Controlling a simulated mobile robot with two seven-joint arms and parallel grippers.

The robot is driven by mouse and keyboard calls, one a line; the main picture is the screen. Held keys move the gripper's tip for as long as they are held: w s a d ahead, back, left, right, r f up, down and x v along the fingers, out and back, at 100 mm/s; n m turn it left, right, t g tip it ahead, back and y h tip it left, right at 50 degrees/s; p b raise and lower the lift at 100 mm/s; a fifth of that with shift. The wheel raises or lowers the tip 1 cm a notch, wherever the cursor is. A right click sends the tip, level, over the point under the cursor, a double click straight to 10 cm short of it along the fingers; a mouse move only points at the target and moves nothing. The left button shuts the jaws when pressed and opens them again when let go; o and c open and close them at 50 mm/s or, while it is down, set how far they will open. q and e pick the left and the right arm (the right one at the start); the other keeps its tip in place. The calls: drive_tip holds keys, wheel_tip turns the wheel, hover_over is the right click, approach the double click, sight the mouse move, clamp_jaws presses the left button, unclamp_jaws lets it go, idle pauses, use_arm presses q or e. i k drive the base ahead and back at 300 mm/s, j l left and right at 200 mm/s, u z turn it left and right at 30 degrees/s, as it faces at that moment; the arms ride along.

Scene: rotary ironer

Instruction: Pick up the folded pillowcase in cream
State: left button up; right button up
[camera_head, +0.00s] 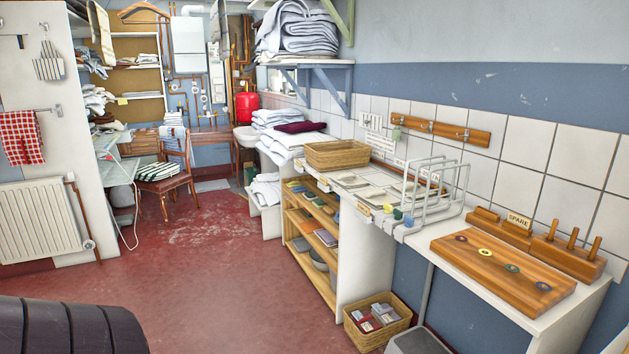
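Several flat, pale folded cloths lie on the white counter (345,203) along the right wall, between a wicker basket and white wire racks. One pale cloth (351,181) lies towards the basket, and another cream-looking cloth (371,194) lies closer to me. They are small here and alike in colour, so I cannot tell which is the cream pillowcase. The racks partly hide cloths behind them. Neither of my grippers is in view.
The wicker basket (337,155) and wire racks (436,190) flank the cloths. A wooden board with coloured discs (503,264) lies nearer. A floor basket (377,322) stands below the counter. A dark ribbed shape (70,326) fills the lower left. Red floor (225,285) is clear.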

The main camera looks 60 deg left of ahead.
sight(348, 180)
drive_tip(key=u, duration=1.55)
